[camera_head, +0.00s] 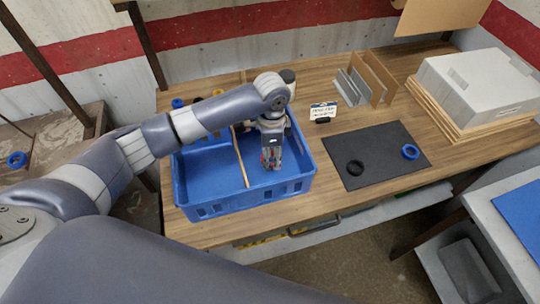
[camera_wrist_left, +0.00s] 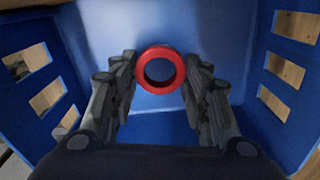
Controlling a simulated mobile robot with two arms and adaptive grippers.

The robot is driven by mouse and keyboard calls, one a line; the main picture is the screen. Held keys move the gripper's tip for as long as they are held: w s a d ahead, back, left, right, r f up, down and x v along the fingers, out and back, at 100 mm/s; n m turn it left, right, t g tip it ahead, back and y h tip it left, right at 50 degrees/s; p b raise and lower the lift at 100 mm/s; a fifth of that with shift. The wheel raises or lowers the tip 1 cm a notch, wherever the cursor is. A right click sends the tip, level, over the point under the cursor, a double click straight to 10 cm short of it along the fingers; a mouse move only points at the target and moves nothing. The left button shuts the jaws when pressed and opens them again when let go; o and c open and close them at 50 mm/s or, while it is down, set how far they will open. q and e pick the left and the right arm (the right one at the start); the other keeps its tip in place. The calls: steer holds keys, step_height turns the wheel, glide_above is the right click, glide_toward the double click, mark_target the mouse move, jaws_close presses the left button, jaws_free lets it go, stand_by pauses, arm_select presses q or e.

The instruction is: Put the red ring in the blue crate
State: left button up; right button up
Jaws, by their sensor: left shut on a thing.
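The blue crate (camera_head: 246,199) stands on the wooden table, with a thin wooden divider (camera_head: 240,158) across it. My left gripper (camera_head: 271,162) points down into the crate's right compartment. In the left wrist view, the red ring (camera_wrist_left: 161,69) is between the fingertips of my left gripper (camera_wrist_left: 160,78), which is shut on it. The blue crate (camera_wrist_left: 210,35) walls surround the ring there. In the head view only a little red shows at the fingers. I cannot tell whether the ring touches the crate floor. My right gripper is not in view.
A black mat (camera_head: 375,172) right of the crate holds a black ring (camera_head: 355,168) and a blue ring (camera_head: 410,151). A small sign (camera_head: 323,111), upright panels (camera_head: 372,80) and a grey box (camera_head: 475,85) stand behind. Another blue ring (camera_head: 16,159) lies far left.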

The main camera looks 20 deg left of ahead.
mark_target(272, 157)
arm_select(q)
steer(key=shift+f, duration=1.1)
steer(key=o, duration=1.1)
steer(key=shift+c, duration=0.2)
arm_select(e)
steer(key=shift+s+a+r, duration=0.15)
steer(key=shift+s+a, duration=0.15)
arm_select(q)
step_height(272, 157, up, 12)
steer(key=b, duration=0.1)
steer(key=shift+b, duration=0.3)
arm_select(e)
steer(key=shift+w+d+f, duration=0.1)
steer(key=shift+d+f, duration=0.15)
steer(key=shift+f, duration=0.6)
